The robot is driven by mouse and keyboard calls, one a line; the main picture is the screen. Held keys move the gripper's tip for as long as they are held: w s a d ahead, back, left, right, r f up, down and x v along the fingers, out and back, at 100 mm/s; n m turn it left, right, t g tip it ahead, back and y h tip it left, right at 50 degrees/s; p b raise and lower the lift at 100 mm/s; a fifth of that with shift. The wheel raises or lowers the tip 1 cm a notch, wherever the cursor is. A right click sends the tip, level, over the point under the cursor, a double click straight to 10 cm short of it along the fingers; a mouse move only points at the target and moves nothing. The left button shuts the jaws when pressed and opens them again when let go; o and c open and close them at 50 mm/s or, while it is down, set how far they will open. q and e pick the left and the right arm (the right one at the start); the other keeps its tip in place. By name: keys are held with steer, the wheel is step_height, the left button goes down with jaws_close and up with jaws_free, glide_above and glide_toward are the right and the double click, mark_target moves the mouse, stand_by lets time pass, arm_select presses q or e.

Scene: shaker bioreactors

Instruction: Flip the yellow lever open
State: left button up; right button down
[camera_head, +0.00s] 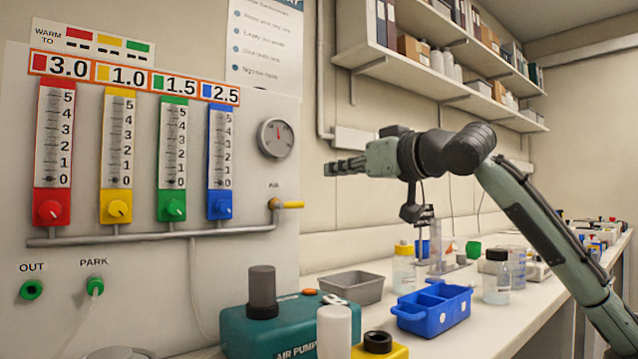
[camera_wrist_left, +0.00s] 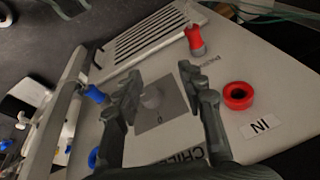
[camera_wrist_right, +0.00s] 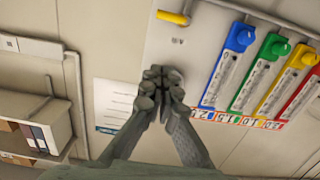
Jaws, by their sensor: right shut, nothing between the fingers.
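The yellow lever (camera_head: 290,205) sits on a brass valve at the right end of the grey pipe on the wall panel, below the gauge. Its handle points sideways to the right. It also shows at the top of the right wrist view (camera_wrist_right: 172,17). My right gripper (camera_head: 332,168) is to the right of the lever and somewhat higher in the head view, apart from it. Its fingers (camera_wrist_right: 160,76) are together and empty. My left gripper (camera_wrist_left: 158,78) shows only in its own wrist view, with fingers apart over a grey device with red and blue fittings.
The panel holds several coloured flow tubes (camera_head: 116,140) and a round gauge (camera_head: 276,138). Below are a teal air pump (camera_head: 285,325), a metal tray (camera_head: 352,288), a blue caddy (camera_head: 434,308) and bottles (camera_head: 497,278) on the bench. The wall between lever and right gripper looks clear.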

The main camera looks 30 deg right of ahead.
steer(key=p, duration=0.2)
glide_above(291, 205)
steer(key=s+d, duration=0.2)
steer(key=s, duration=0.2)
arm_select(q)
steer(key=x, duration=0.3)
steer(key=shift+s+d+f+b, duration=0.25)
steer(key=shift+f+b, duration=0.05)
steer(key=shift+b, duration=0.05)
arm_select(e)
steer(key=f, duration=0.1)
steer(key=w+f, duration=0.1)
steer(key=f, duration=0.1)
steer(key=w+f, duration=0.1)
steer(key=shift+a+f, duration=0.1)
steer(key=shift+f, duration=0.1)
